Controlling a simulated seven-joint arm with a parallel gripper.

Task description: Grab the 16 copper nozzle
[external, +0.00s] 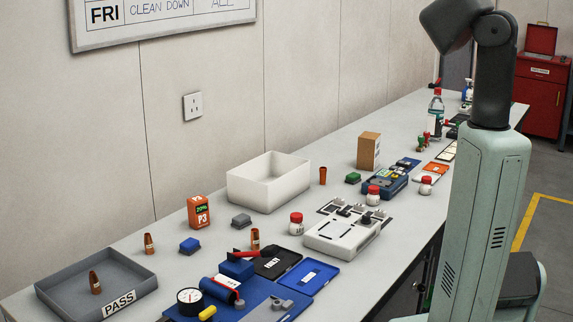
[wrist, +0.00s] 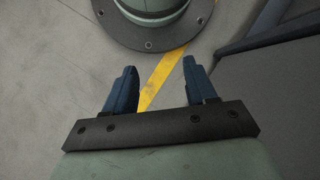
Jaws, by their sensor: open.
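Several copper-coloured nozzles stand on the bench in the external view. One nozzle (external: 149,244) is by the left tray, one (external: 255,239) is behind the blue fixture, and a plainer copper-coloured cylinder (external: 323,175) is right of the white bin. Another nozzle (external: 95,283) stands inside the grey PASS tray (external: 48,297). Their size markings are too small to read, so I cannot tell which is the 16. My gripper (wrist: 159,66) is open and empty in the wrist view, with bare floor between its fingers. It is out of sight in the external view.
The bench (external: 190,270) also holds a white bin (external: 268,190), an orange P3 box (external: 198,211), a blue fixture with a gauge (external: 190,296), a white device (external: 342,236) and a cardboard box (external: 369,150). A yellow floor line (wrist: 163,75) runs under my gripper.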

